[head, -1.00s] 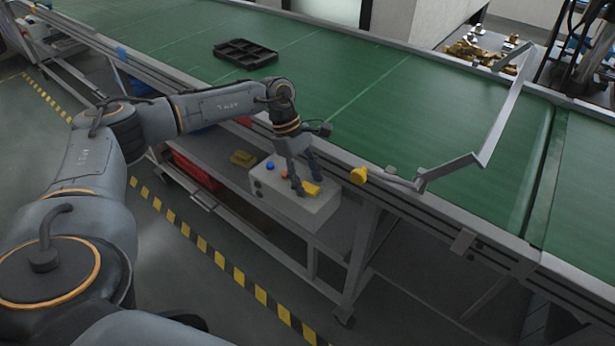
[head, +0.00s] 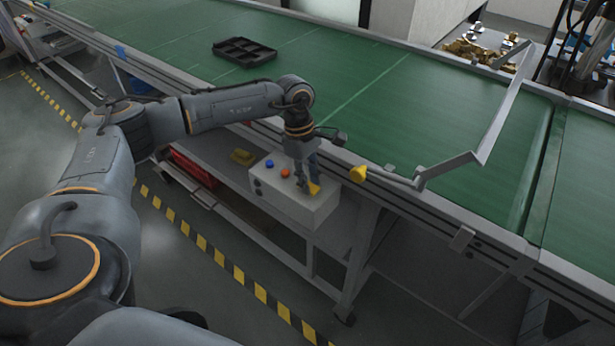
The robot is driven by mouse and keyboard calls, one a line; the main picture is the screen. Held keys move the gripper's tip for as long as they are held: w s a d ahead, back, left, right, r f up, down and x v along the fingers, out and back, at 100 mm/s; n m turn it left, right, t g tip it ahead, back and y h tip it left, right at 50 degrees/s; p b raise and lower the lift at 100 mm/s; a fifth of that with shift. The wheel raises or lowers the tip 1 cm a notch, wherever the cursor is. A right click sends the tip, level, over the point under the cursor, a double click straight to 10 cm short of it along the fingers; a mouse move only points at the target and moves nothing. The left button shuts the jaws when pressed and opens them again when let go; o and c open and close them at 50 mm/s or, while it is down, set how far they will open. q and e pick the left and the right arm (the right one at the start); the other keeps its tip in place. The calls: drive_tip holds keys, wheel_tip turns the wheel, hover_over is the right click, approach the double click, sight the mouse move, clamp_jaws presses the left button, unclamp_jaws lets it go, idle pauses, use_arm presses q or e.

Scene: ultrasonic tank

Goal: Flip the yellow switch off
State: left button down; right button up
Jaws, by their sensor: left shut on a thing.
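The yellow switch (head: 314,188) sits on the top of a light grey control box (head: 290,207), near its right end. A blue button (head: 269,163) and an orange button (head: 285,172) are on the same box to its left. My left gripper (head: 308,186) points down at the box top with its fingers at the yellow switch, shut on it. The fingers hide part of the switch, and I cannot tell its exact position. My right gripper does not show.
The box stands on a grey shelf beside the green conveyor (head: 400,120). A yellow object (head: 242,157) lies on the shelf to the left. A black divided tray (head: 244,52) lies on the belt. A metal frame (head: 490,130) and a yellow knob (head: 358,174) are at the conveyor edge.

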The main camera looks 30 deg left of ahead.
use_arm(q)
drive_tip(key=shift+d+y, duration=0.15)
drive_tip(key=shift+y, duration=0.25)
drive_tip(key=c, duration=1.1)
unclamp_jaws()
drive_tip(key=r, duration=0.4)
drive_tip(key=a+r, duration=0.1)
drive_tip(key=r, duration=0.7)
drive_tip(key=shift+a, duration=0.15)
drive_tip(key=shift+f, duration=0.1)
